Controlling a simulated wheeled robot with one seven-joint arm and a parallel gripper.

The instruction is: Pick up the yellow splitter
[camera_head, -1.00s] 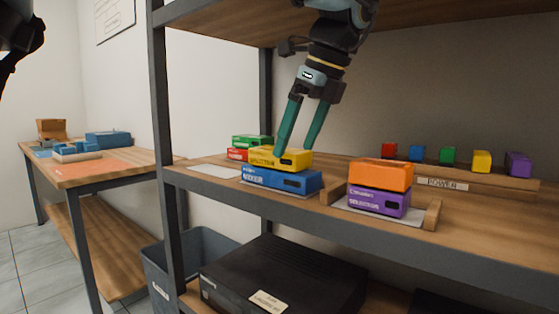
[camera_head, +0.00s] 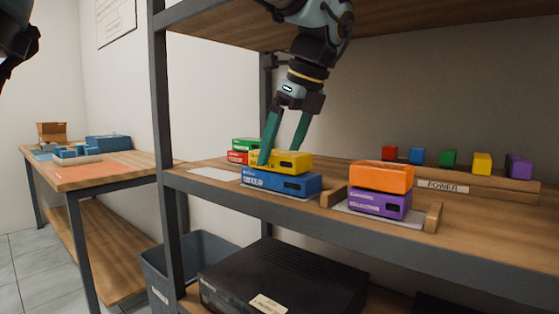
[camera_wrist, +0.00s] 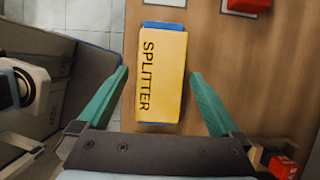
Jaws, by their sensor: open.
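The yellow splitter (camera_head: 288,161) lies flat on top of a blue box (camera_head: 282,182) on the middle shelf. In the wrist view the yellow splitter (camera_wrist: 161,80) shows its top with the word SPLITTER, and blue edges of the box below show at its ends. My gripper (camera_head: 283,155) is open, with green fingers reaching down at the splitter. In the wrist view my gripper (camera_wrist: 162,72) has one finger on each side of the splitter, with a gap on both sides. In the head view the near finger covers part of the splitter's left end.
Green (camera_head: 246,144) and red (camera_head: 237,157) boxes are stacked just behind left. An orange box (camera_head: 381,176) on a purple box (camera_head: 379,203) stands to the right between wooden blocks. An upper shelf (camera_head: 400,14) hangs above. Small coloured cubes stand on a POWER rail (camera_head: 480,184) behind.

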